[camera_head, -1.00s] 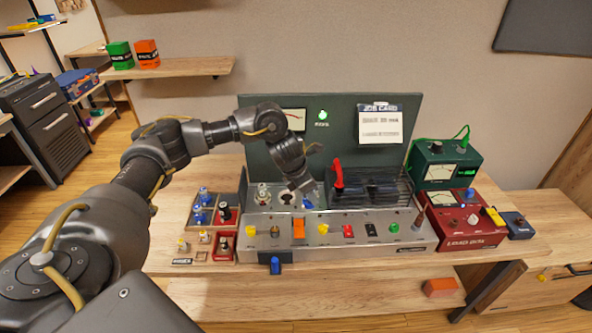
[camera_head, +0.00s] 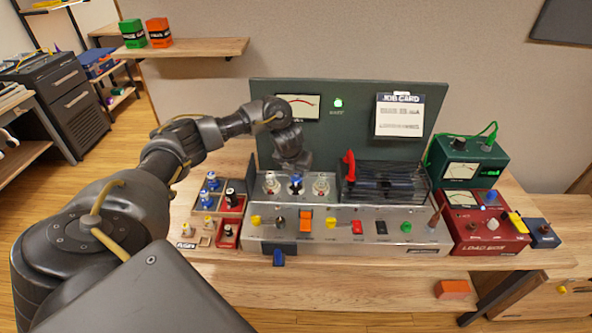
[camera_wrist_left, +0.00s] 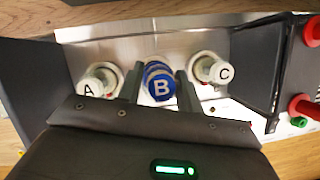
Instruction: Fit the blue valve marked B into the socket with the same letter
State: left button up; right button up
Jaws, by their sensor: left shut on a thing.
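The blue valve marked B (camera_wrist_left: 160,84) is between the fingers of my left gripper (camera_wrist_left: 158,90). In the head view the valve (camera_head: 295,186) stands upright below my left gripper (camera_head: 294,168), at the middle of a row of three positions on the amp chassis. White round pieces marked A (camera_wrist_left: 97,80) and C (camera_wrist_left: 212,71) stand on either side of it. The B socket is hidden under the valve, and I cannot tell whether the valve is fully seated. My right gripper is not in view.
A parts tray (camera_head: 236,208) with other valves, some blue, stands left of the amp. A dark wire cage (camera_head: 388,187) with a red lever (camera_head: 348,163) stands close on the right. A panel with a job card (camera_head: 399,115) rises behind.

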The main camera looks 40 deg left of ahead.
aim_at(296, 178)
pick_arm(q)
jog(key=shift+f, duration=0.25)
jog(key=shift+s, duration=0.1)
dwell(0.7)
jog(key=shift+f+b, duration=0.9)
jog(key=shift+f, duration=0.55)
dwell(1.1)
jog(key=o, duration=1.1)
jog(key=shift+c, duration=0.2)
jog(key=p+v, duration=0.3)
jog(key=v, duration=0.8)
jog(key=shift+f, duration=0.1)
